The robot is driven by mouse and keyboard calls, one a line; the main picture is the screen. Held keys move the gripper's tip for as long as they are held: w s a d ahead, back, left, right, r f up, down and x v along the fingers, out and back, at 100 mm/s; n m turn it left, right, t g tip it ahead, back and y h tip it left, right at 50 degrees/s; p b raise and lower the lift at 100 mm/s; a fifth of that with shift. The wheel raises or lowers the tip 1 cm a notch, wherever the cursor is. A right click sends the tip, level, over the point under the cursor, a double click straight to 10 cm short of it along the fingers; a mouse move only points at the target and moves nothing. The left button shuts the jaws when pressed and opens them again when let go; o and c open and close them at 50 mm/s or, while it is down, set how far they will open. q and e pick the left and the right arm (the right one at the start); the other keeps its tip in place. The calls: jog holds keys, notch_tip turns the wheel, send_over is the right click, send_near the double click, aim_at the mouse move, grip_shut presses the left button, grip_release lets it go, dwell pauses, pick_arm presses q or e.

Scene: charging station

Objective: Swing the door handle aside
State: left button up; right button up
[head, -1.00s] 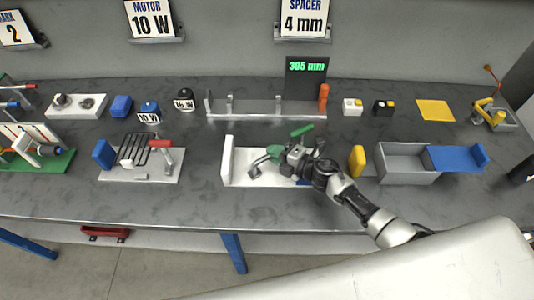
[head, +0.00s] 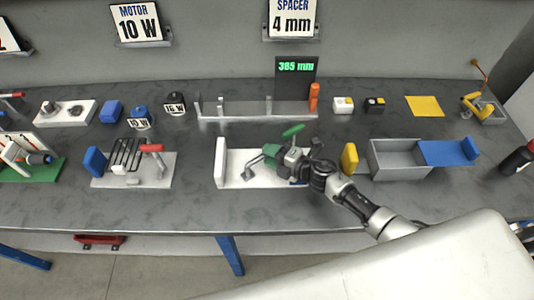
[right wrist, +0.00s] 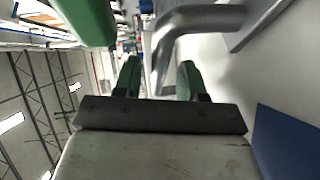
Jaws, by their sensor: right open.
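A grey bent metal handle (head: 252,163) shows on the white fixture (head: 221,166) in the middle of the bench. The fixture has an upright white plate at its left end. A green grip (head: 293,130) sticks up just behind my right gripper (head: 272,157), and a large green piece (right wrist: 88,18) fills the upper left of the right wrist view. My right gripper is open, low over the fixture, with green fingers. In the right wrist view the bent metal bar (right wrist: 163,50) shows between the fingertips (right wrist: 158,78); contact cannot be told. The gripper hides part of the fixture. My left gripper is not in view.
A yellow block (head: 349,158) and a grey box with a blue lid (head: 402,160) stand right of the fixture. A rack with a red-handled lever (head: 150,148) is at the left. A long grey fixture (head: 255,114) lies behind. Bare bench lies in front.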

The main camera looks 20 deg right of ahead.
jog(key=b+v, duration=0.1)
jog(key=v, duration=0.8)
jog(key=shift+s+d+r, duration=0.1)
jog(key=shift+s+d, duration=0.05)
jog(key=shift+d, duration=0.05)
